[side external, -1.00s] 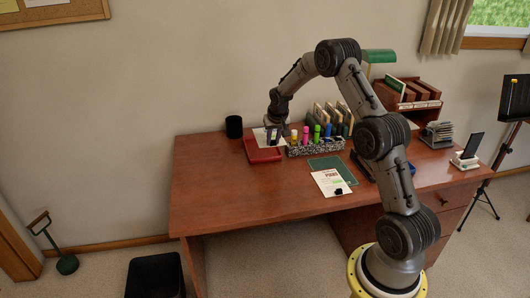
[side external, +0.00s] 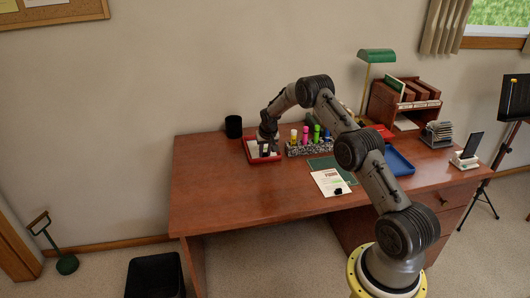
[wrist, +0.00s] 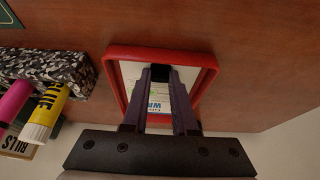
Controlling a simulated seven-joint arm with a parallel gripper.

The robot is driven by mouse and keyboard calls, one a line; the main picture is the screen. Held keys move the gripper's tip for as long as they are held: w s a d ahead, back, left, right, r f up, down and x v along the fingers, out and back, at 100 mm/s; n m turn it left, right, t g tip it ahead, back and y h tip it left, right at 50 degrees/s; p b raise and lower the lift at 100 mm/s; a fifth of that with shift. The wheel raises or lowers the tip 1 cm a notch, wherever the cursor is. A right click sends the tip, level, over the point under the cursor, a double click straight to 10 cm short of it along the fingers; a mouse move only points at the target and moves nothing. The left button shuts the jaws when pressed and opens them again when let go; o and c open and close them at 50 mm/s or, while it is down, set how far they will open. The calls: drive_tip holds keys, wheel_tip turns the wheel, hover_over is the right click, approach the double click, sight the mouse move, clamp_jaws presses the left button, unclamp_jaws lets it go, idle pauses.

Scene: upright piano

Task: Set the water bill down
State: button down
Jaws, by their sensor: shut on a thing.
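The water bill (wrist: 131,75) is a white sheet with blue and yellow print, partly hidden by my fingers in the wrist view. It lies within the walls of the red tray (wrist: 113,82), at the left back of the desk. My gripper (wrist: 160,76) points down into this tray and is shut on the bill. In the side view, my gripper (side external: 265,152) is low over the red tray (side external: 247,151), with white paper (side external: 253,147) showing beside it. I cannot tell whether the sheet touches the tray floor.
A speckled organizer (side external: 300,150) with markers and a glue stick stands right beside the tray. A black cup (side external: 233,127) is behind it on the left. A clipped paper (side external: 326,180), green mat (side external: 318,163) and blue tray (side external: 402,168) lie rightward. The desk's left front is clear.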

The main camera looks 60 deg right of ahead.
drive_tip(key=c, duration=0.7)
unclamp_jaws()
drive_tip(key=shift+f, duration=0.1)
